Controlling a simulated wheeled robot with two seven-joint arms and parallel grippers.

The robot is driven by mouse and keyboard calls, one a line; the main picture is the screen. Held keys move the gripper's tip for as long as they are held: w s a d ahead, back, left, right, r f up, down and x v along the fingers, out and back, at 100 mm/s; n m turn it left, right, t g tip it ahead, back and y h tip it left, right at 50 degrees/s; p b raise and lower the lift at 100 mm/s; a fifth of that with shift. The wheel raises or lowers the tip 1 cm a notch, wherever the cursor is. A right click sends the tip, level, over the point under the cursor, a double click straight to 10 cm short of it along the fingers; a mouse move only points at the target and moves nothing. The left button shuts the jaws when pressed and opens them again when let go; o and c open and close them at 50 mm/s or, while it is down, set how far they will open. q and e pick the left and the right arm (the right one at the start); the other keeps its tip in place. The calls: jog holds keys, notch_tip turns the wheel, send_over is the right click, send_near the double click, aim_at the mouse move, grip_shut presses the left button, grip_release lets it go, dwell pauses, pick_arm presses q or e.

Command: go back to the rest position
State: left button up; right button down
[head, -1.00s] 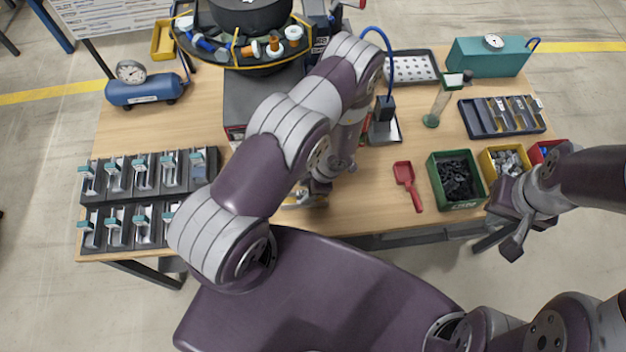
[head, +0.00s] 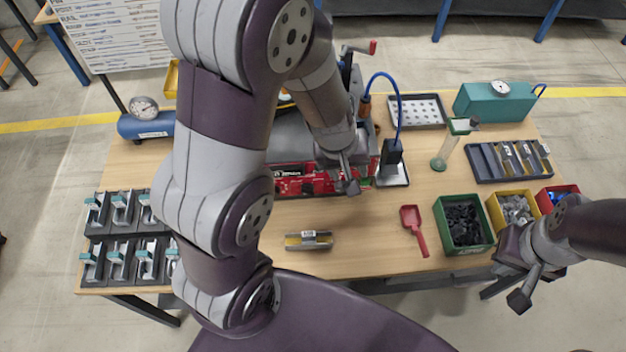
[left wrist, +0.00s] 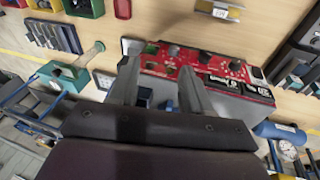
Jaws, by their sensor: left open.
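My left gripper (head: 345,178) is raised in front of the feeder's red control panel (head: 310,180). In the left wrist view my left gripper (left wrist: 160,85) has its two fingers apart with nothing held between them; the red panel (left wrist: 225,75) lies beyond the fingertips. My left arm covers much of the left middle of the head view. My right gripper (head: 517,280) hangs beyond the front right table edge, apart from everything; its jaw gap is unclear. A small grey and yellow part (head: 308,240) lies alone on the table; it also shows in the left wrist view (left wrist: 218,10).
Black fixtures (head: 125,255) stand at the left. A red scoop (head: 413,230), green bin (head: 463,224) and yellow bin (head: 513,209) stand front right. A blue-hosed stand (head: 392,165), perforated tray (head: 420,110) and teal case (head: 495,102) are behind. The table (head: 365,240) is bare between part and scoop.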

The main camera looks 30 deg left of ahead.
pick_arm(q)
jog(key=s+a+r+m+g+y, duration=0.1)
jog(key=s+a+r+m, duration=0.3)
jog(key=s, duration=0.4)
jog(key=shift+m+y, duration=0.3)
jog(key=shift+m, duration=0.5)
jog(key=f+b, duration=0.2)
jog(key=f, duration=0.1)
jog(key=f+b, duration=0.2)
jog(key=b, duration=0.1)
jog(key=shift+w+a+f, duration=0.15)
jog(key=shift+w+f, duration=0.05)
jog(key=shift+f, duration=0.2)
